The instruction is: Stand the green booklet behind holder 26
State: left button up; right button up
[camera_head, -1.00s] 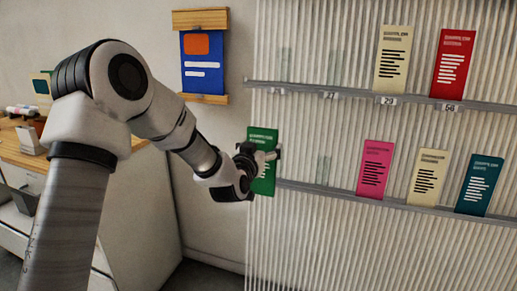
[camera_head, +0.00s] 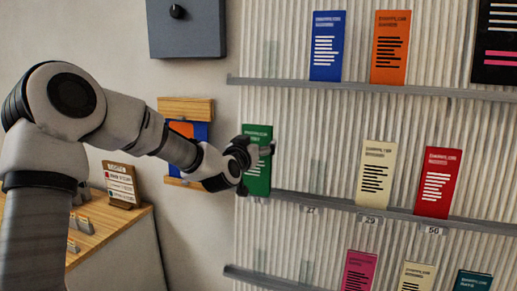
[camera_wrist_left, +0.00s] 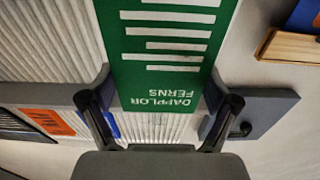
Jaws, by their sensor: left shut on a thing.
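The green booklet (camera_head: 256,178) is upright at the left end of the middle shelf in the head view. My left gripper (camera_head: 262,150) is shut on it. In the wrist view the booklet (camera_wrist_left: 170,45) stands out from between the fingers (camera_wrist_left: 158,90), its print upside down. A tag reading about 27 (camera_head: 311,210) marks an empty clear holder (camera_head: 316,175) to its right. Holder 26 cannot be made out; the spot left of tag 27 is covered by the booklet. I cannot tell whether the booklet touches the shelf. My right gripper is out of view.
The middle shelf (camera_head: 335,207) also bears a cream booklet (camera_head: 375,175) and a red booklet (camera_head: 437,182). An upper shelf (camera_head: 300,84) holds blue and orange booklets.

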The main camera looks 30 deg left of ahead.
pick_arm(q)
jog(key=shift+w+a, duration=0.1)
jog(key=shift+w, duration=0.2)
jog(key=x, duration=0.4)
jog(key=p+x, duration=0.1)
jog(key=x, duration=0.1)
jog(key=shift+w+f, duration=0.25)
jog(key=shift+f, duration=0.05)
dwell(0.5)
jog(key=shift+s+f+b, duration=0.1)
jog(key=shift+f+b, duration=0.5)
jog(key=shift+b, duration=0.05)
